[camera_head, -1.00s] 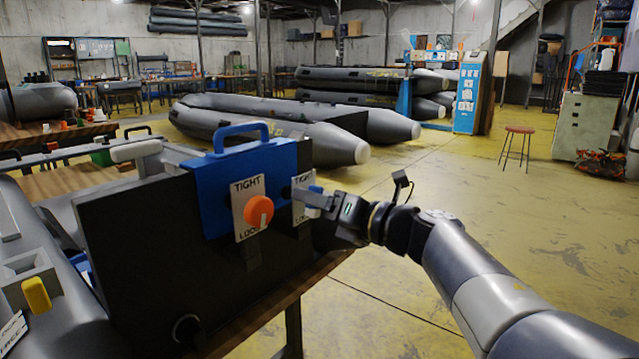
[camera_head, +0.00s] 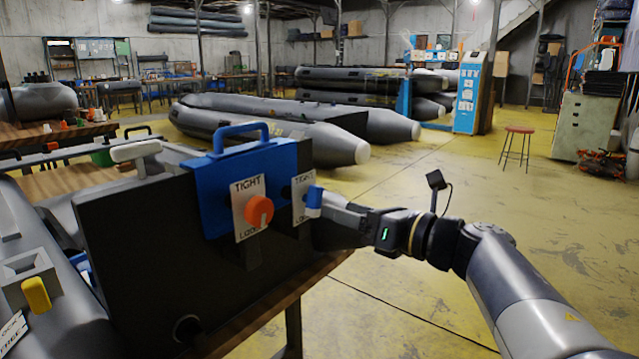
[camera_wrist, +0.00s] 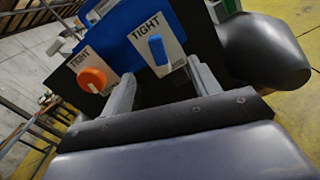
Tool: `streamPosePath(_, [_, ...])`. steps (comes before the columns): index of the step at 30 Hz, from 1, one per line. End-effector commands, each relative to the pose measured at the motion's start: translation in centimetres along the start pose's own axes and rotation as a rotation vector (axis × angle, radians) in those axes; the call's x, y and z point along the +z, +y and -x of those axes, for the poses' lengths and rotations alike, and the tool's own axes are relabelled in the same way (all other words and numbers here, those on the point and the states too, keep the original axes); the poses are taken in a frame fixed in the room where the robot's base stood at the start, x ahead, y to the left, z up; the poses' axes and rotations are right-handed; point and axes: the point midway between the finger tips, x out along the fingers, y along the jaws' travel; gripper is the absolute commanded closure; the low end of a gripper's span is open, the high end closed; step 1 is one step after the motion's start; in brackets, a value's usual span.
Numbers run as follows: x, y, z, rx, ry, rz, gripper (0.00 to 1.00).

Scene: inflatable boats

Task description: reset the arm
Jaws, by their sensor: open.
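My gripper (camera_head: 325,208) is at the right side of the black transom board (camera_head: 130,250), beside a blue knob (camera_head: 314,197) on a TIGHT label. In the wrist view my gripper (camera_wrist: 160,85) has its two fingers apart with nothing between them. The blue knob (camera_wrist: 158,49) shows ahead of the fingers, apart from them. An orange knob (camera_head: 259,211) sits on the left TIGHT/LOOSE plate (camera_head: 243,190); it also shows in the wrist view (camera_wrist: 92,80). Both knobs are on the blue clamp piece (camera_head: 215,175) with a top handle.
A grey inflatable boat (camera_head: 50,300) lies at the left, with a yellow knob (camera_head: 36,293) on it. More inflatable boats (camera_head: 300,135) lie on the floor behind. A red stool (camera_head: 518,131) stands at the right. The yellow floor (camera_head: 450,200) between is clear.

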Motion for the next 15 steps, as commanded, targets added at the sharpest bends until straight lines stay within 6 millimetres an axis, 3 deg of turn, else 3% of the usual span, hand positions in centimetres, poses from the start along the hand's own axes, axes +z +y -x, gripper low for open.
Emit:
streamPosePath(11, [-0.1, 0.1, -6.8, 0.005, 0.002, -0.002, 0.42])
streamPosePath(15, [0.0, 0.0, -6.5, -0.001, -0.001, -0.122, 0.42])
